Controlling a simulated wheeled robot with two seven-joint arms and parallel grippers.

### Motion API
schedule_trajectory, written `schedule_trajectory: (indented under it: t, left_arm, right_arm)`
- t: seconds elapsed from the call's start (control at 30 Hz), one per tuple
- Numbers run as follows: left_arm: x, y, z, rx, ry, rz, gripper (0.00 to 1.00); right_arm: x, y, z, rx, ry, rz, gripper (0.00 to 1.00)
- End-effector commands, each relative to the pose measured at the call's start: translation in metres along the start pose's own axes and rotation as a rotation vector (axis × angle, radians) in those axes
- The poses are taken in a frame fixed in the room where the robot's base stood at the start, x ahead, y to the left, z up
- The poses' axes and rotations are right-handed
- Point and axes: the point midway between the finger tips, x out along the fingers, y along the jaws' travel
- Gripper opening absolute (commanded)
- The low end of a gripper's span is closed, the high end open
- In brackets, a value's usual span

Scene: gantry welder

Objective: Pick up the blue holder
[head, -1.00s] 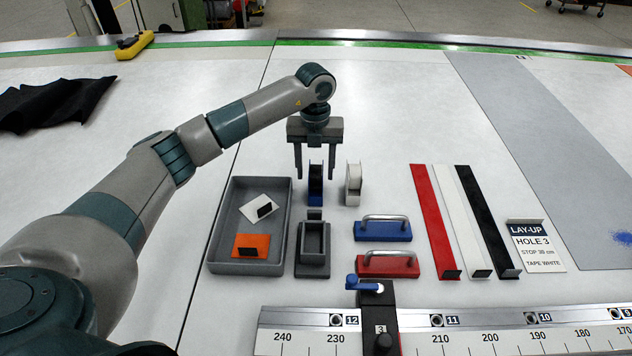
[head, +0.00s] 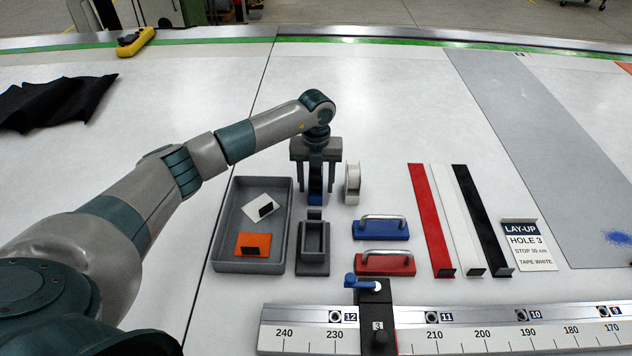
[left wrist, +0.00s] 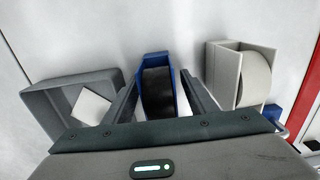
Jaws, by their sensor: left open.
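The blue holder (head: 315,190) stands on the white table, partly hidden behind my left gripper in the head view. In the left wrist view the blue holder (left wrist: 157,88) is upright with a black roll in it. My left gripper (head: 315,198) is open and pointing down over it. In the wrist view its two fingers (left wrist: 160,92) stand on either side of the holder, and I cannot tell whether they touch it. My right gripper is not in view.
A white holder (head: 352,184) with a white roll stands close on the right. A grey tray (head: 219,232) lies at left, and a grey empty holder (head: 312,268) in front. Blue (head: 380,231) and red (head: 385,265) handled blocks lie at right.

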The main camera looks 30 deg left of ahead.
Motion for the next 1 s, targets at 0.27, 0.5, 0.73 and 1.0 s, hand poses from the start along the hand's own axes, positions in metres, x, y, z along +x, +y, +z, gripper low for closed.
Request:
schedule_trajectory:
  t: [0.27,0.5,0.73,1.0]
  left_arm:
    - [0.000,0.000,0.000,0.000,0.000,0.000,0.23]
    - [-0.001,0.000,0.000,0.000,-0.001,-0.001,0.03]
    - [-0.005,0.000,0.001,0.000,-0.002,-0.002,0.03]
    - [-0.035,0.000,0.002,0.000,-0.004,-0.002,0.03]
  right_arm:
    - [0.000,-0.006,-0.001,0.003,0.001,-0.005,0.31]
    - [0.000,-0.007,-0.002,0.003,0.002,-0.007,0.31]
    - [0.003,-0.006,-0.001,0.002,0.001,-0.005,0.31]
    - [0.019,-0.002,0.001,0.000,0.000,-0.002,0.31]
